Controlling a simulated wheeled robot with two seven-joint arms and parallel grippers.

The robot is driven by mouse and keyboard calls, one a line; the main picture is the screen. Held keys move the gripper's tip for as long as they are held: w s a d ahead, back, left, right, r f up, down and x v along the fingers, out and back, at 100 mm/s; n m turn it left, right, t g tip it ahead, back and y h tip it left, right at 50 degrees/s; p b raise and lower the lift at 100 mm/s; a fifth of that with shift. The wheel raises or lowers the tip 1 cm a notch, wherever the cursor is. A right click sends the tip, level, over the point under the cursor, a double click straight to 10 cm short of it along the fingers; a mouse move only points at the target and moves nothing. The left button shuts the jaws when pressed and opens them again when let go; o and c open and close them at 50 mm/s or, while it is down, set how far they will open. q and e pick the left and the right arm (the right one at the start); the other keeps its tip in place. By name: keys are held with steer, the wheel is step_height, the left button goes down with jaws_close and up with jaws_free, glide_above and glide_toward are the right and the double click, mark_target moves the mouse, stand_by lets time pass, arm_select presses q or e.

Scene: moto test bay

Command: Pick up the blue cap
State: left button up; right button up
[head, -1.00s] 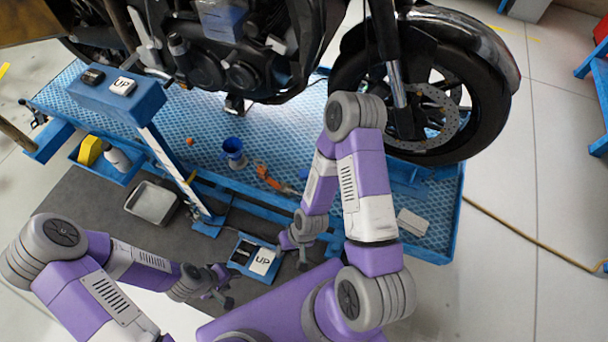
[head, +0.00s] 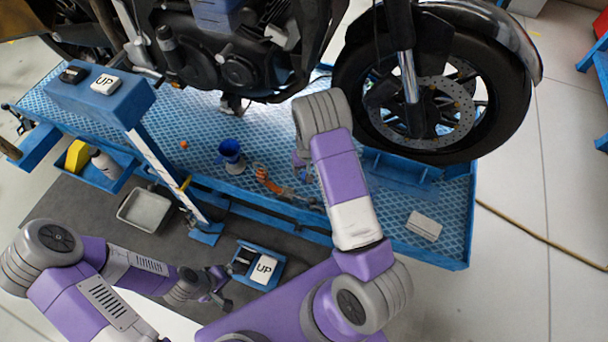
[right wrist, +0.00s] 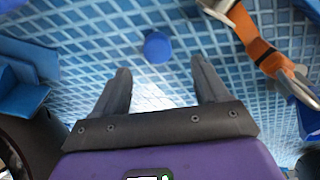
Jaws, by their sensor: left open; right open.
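The blue cap (right wrist: 157,47) is a small round blue disc on the blue patterned deck, in the right wrist view. I cannot make it out in the head view, where my right arm covers part of the deck. My right gripper (right wrist: 160,70) is open and empty; its two fingers point toward the deck, and the cap appears just beyond and between the tips, apart from them. My left gripper (head: 219,289) is open and empty, low and left of the deck, near the blue pedal box.
An orange strap (head: 268,181) with a metal end lies beside the cap; it also shows in the right wrist view (right wrist: 256,42). The motorcycle wheel (head: 435,90) and a white box (head: 424,226) are to the right.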

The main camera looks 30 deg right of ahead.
steer(key=shift+s+f+b, duration=0.1)
steer(key=shift+f+b, duration=0.2)
steer(key=shift+f, duration=0.55)
steer(key=f, duration=0.1)
steer(key=f+b, duration=0.1)
steer(key=f, duration=0.2)
steer(key=shift+w+d+b, duration=0.2)
steer(key=shift+w+b, duration=0.1)
steer(key=shift+b, duration=0.1)
